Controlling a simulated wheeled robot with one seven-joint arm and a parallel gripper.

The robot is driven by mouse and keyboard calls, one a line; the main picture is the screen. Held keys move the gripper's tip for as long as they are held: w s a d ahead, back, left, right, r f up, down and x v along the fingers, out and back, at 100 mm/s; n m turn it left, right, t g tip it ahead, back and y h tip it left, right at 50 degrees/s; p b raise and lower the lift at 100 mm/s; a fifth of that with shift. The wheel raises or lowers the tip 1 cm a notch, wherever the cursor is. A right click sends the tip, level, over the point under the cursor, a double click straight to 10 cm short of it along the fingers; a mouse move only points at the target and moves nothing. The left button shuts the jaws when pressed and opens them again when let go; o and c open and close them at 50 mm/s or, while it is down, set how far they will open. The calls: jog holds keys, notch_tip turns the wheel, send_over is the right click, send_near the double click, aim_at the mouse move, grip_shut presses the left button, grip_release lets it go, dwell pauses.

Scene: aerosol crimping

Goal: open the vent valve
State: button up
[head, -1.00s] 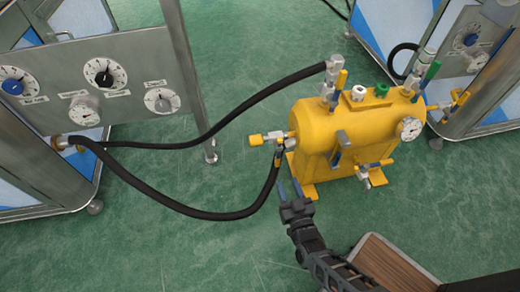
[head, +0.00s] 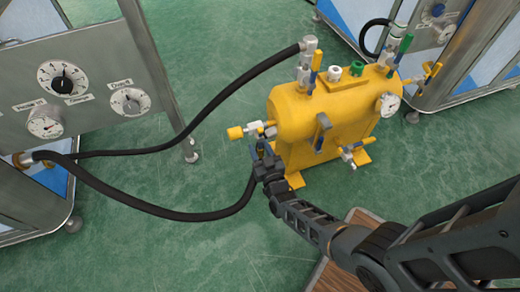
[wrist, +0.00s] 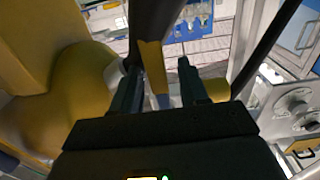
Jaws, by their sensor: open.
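The yellow tank (head: 305,125) stands on the green floor and carries several valves. I cannot tell by label which one is the vent valve. My gripper (head: 263,152) is open at the tank's lower left, beside the left side valve (head: 262,130), where the lower hose joins. In the wrist view my gripper's fingers (wrist: 158,88) stand either side of a yellow and blue valve handle (wrist: 151,60), apart from each other. The black hose runs just beyond them. Contact between fingers and handle cannot be told.
A black hose (head: 235,88) runs from the tank top to the grey gauge panel (head: 90,85) at left; a lower black hose (head: 150,209) also runs there. A second cabinet (head: 460,75) stands at right.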

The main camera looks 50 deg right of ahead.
grip_shut()
dwell(0.3)
dwell(0.3)
